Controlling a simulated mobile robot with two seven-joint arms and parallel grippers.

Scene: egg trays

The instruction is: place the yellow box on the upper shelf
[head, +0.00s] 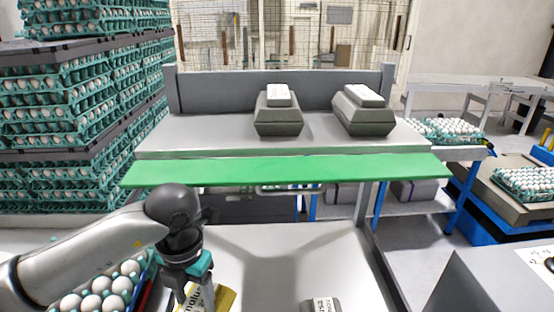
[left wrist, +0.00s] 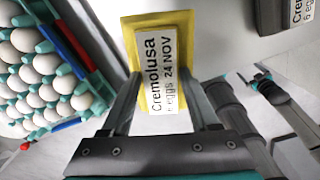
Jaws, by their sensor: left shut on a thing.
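The yellow box (head: 224,298) is low at the left of the grey worktop, mostly hidden by my left gripper and the frame's bottom edge. In the left wrist view the yellow box (left wrist: 130,45) has a white "Cremolusa 24 NOV" label. My left gripper (left wrist: 162,92) is shut on it, with a finger at each side. The left gripper also shows in the head view (head: 196,283). The upper shelf (head: 215,131) is grey with a green front edge, above and beyond the gripper. My right gripper (left wrist: 254,76) seems to show at the right of the wrist view; its jaws are unclear.
Two grey egg boxes (head: 278,116) (head: 360,114) stand on the upper shelf, with bare space left of them. Another grey box (head: 321,305) lies on the worktop (head: 285,265). An egg tray (head: 100,295) is left of the gripper. Tall egg stacks (head: 75,120) stand left.

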